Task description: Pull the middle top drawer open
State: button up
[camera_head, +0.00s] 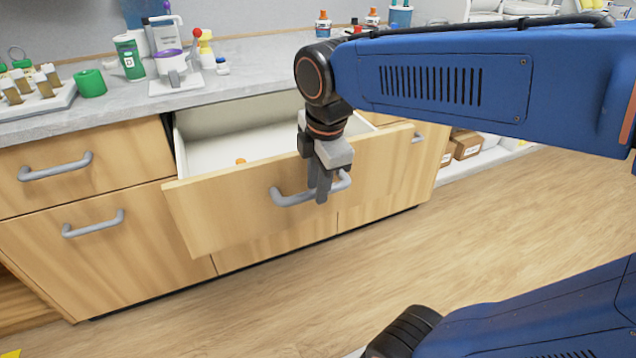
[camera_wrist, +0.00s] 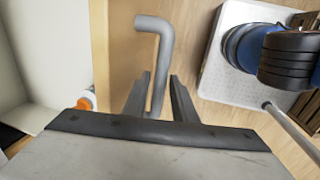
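The middle top drawer (camera_head: 235,215) is pulled well out of the wooden counter, with its pale inside showing. Its grey handle (camera_head: 288,198) is a bent bar on the front panel. My gripper (camera_head: 322,190) points down at the right part of the handle. In the wrist view, my gripper (camera_wrist: 160,80) has one finger on each side of the handle (camera_wrist: 163,45), one between the bar and the drawer front. The fingers look closed narrowly on the bar; exact contact is hard to see.
A small orange item (camera_head: 240,161) lies inside the drawer. The worktop (camera_head: 260,57) above holds bottles, a green cup (camera_head: 91,83) and a rack (camera_head: 35,95). Closed drawers flank the open one. Wooden floor (camera_head: 300,300) in front is clear apart from my base.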

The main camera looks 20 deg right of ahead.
jog(key=shift+r, duration=0.1)
jog(key=s+r, duration=0.3)
jog(key=r, duration=1.4)
jog(key=shift+s, duration=0.2)
jog(key=s+d+f+m+t, duration=0.1)
jog(key=s+d+f+m, duration=0.1)
jog(key=f+m, duration=0.7)
jog(key=s+d+f+m+t, duration=0.1)
jog(key=s+d+f+m, duration=0.2)
jog(key=f+m, duration=0.6)
notch_tip(320, 180, down, 4)
jog(key=shift+s+d+f+t, duration=0.2)
jog(key=shift+d+t, duration=0.1)
jog(key=shift+d, duration=0.3)
jog(key=shift+d, duration=0.1)
